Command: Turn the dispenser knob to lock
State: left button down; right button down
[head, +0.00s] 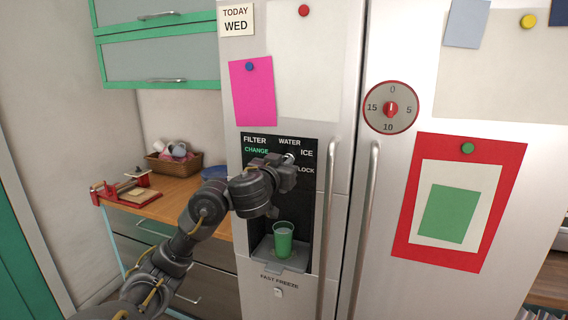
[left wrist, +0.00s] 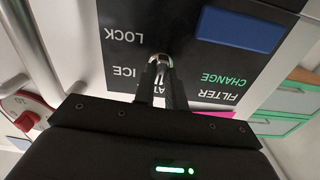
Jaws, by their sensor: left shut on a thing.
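The dispenser panel (head: 262,137) is a black recess in the fridge door, with the words FILTER, WATER, ICE, LOCK and a green CHANGE. The small silver knob (head: 289,156) is mostly hidden by my left gripper (head: 287,168) in the head view. In the left wrist view, the knob (left wrist: 160,62) sits between the fingertips of my left gripper (left wrist: 161,76), which are shut on it. The word LOCK (left wrist: 124,35) appears upside down beside it. I cannot tell exactly which label the knob points at. My right gripper is not in view.
A green cup (head: 283,238) stands on the dispenser tray (head: 262,258) below my gripper. Two vertical door handles (head: 328,210) are right of the dispenser. A red dial timer (head: 391,108) is on the right door. A wooden counter (head: 165,192) with a basket (head: 173,165) is at left.

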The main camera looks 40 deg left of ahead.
pick_arm(q)
jog(key=shift+d+f+m+b, duration=0.1)
jog(key=shift+f+m+b, duration=0.05)
jog(key=shift+m, duration=3.7)
jog(key=shift+f+m+b, duration=0.1)
jog(key=shift+m+b, duration=0.1)
jog(key=shift+m, duration=3.6)
jog(key=shift+d+f+m+b, duration=0.1)
jog(key=shift+f+m+b, duration=0.05)
jog(key=shift+m, duration=3.7)
jog(key=c, duration=1.5)
grip_release()
jog(key=shift+a, duration=0.1)
jog(key=shift+o, duration=0.3)
jog(key=shift+r, duration=0.1)
